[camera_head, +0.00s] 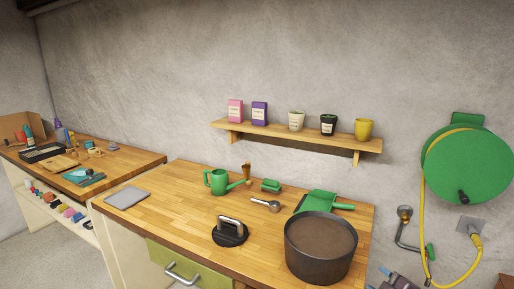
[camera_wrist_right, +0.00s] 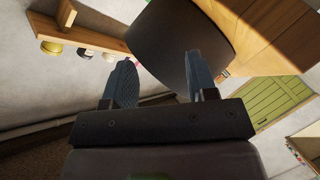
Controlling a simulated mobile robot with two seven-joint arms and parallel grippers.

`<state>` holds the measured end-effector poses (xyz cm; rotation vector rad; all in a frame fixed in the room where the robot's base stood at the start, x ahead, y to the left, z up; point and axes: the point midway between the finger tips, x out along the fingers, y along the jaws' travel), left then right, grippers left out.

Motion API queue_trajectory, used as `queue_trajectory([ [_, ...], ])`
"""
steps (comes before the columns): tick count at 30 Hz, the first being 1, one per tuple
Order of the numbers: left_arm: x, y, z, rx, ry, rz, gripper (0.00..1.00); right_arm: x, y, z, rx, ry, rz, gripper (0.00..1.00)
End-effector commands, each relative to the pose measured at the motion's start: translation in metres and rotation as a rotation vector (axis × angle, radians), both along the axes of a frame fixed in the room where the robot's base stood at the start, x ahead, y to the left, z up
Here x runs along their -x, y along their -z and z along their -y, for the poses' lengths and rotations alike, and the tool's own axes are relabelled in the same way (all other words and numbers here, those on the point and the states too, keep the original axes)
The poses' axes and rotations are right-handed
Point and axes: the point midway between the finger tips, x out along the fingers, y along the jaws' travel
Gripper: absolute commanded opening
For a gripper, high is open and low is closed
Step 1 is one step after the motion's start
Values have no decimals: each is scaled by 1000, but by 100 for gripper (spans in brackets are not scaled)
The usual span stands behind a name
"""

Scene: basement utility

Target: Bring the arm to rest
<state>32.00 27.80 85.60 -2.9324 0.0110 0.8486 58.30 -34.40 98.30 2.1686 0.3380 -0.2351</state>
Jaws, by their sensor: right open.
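My right gripper (camera_head: 393,283) shows only in part at the bottom right edge of the head view, beside the workbench. In the right wrist view its two fingers (camera_wrist_right: 159,58) stand apart with nothing between them. Beyond them in that view is the dark side of a large pot (camera_wrist_right: 175,35). The pot, filled with brown soil (camera_head: 320,238), stands at the bench's front right corner in the head view. The gripper is apart from the pot, to its right. My left gripper does not show in either view.
The wooden bench (camera_head: 180,215) holds a green watering can (camera_head: 216,181), a black round tool (camera_head: 230,233), a scoop (camera_head: 268,205) and a green dustpan (camera_head: 322,200). A wall shelf (camera_head: 290,134) bears several pots and packets. A green hose reel (camera_head: 466,165) hangs at right.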

Motion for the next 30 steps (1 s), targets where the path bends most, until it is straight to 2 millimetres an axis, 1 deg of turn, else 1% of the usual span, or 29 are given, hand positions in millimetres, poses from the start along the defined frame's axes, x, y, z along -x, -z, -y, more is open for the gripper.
queue_trajectory([
  [1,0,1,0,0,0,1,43,19,13,-16,-91,19,-23,52],
  [3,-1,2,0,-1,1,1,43,41,25,-33,-200,50,-50,52],
  [5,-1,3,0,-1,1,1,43,60,34,-44,-289,82,-74,52],
  [6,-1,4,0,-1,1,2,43,73,40,-50,-346,106,-89,52],
  [8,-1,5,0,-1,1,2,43,93,48,-58,-427,145,-109,52],
  [9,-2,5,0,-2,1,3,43,107,54,-61,-475,175,-122,52],
  [11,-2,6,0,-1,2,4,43,127,62,-65,-545,220,-141,52],
  [15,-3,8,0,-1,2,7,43,175,84,-67,-666,339,-183,52],
  [18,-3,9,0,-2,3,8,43,207,104,-66,-713,420,-219,52],
  [21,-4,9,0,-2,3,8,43,234,122,-67,-738,476,-259,52],
  [25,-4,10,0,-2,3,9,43,254,133,-68,-744,506,-290,52],
  [27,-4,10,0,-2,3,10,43,258,136,-67,-741,511,-297,52],
  [30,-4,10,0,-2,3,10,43,258,136,-67,-741,511,-297,52],
])
